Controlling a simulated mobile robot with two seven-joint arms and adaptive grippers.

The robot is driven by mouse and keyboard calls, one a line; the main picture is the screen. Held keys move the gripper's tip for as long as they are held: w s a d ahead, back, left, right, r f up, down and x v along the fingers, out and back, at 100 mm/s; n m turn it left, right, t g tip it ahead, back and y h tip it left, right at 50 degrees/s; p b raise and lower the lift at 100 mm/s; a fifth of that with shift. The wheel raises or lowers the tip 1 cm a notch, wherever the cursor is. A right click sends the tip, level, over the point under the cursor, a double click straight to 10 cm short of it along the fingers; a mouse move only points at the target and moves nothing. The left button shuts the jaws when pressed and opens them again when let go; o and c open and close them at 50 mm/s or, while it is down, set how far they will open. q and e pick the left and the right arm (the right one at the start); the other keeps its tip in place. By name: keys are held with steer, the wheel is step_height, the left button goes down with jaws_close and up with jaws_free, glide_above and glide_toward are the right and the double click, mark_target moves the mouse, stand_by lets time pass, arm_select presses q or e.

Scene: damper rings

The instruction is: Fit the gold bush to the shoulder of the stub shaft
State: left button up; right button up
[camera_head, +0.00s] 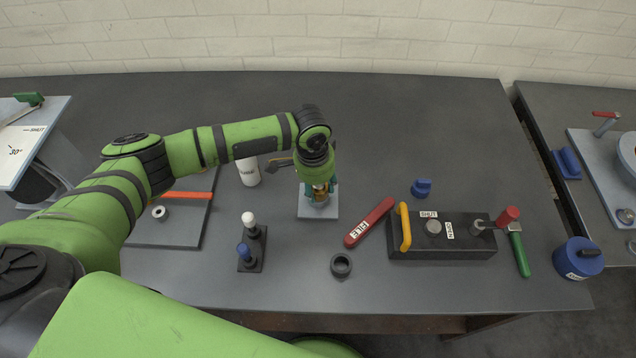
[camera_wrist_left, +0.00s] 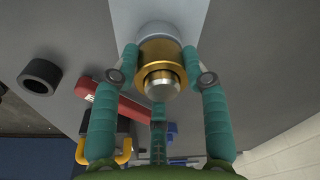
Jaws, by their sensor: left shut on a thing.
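The gold bush (camera_wrist_left: 153,52) is around the silver stub shaft (camera_wrist_left: 161,84), whose end pokes out through it in the left wrist view. A wider pale grey part shows behind the bush; I cannot tell whether they touch. The shaft stands on a light grey base plate (camera_head: 312,212), in the middle of the bench in the head view. My left gripper (camera_wrist_left: 160,64) is shut on the bush, one teal finger on each side. In the head view the left gripper (camera_head: 320,190) points down over the plate and hides most of shaft and bush. My right gripper is not in view.
Further right is a black fixture (camera_head: 440,240) with a yellow handle. A white bottle (camera_head: 248,172) and a peg stand (camera_head: 252,250) are to the left. The front bench strip is mostly clear.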

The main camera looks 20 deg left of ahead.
arm_select(q)
steer(key=shift+f, duration=0.25)
stand_by(0.8)
steer(key=o, duration=1.5)
steer(key=shift+c, duration=0.2)
steer(key=shift+f, duration=0.1)
step_height(320, 180, up, 12)
steer(key=shift+s+a, duration=0.3)
steer(key=shift+s, duration=0.15)
